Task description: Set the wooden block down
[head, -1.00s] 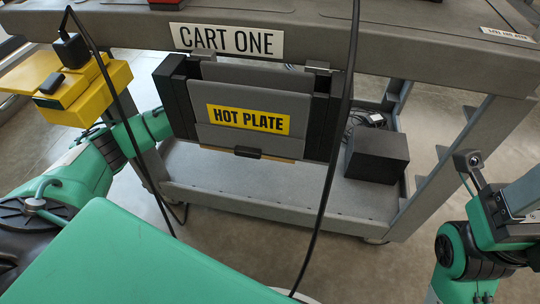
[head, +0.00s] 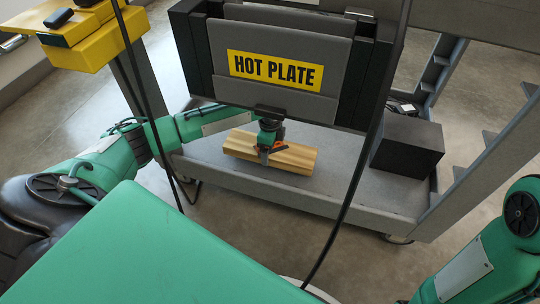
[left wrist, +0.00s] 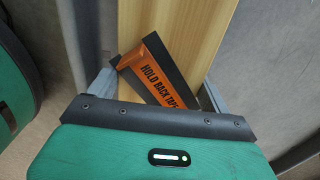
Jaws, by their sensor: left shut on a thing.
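The wooden block (head: 298,158) is a long pale bar lying level, low over the cart's lower shelf (head: 345,190) and beneath the hot plate holder. I cannot tell whether its underside touches the shelf. My left gripper (head: 267,152) reaches it from above and is shut across its width. In the left wrist view the block (left wrist: 190,25) runs away between the two grey fingers (left wrist: 160,88). An orange and black piece marked "HOLD BACK TAPE" (left wrist: 160,82) lies across the block between the fingers. My right gripper is out of view.
The hot plate holder (head: 280,88) hangs close above the gripper. A black box (head: 408,150) stands on the shelf to the right of the block. Black cables (head: 345,205) hang in front of the cart. Bare shelf lies between block and box.

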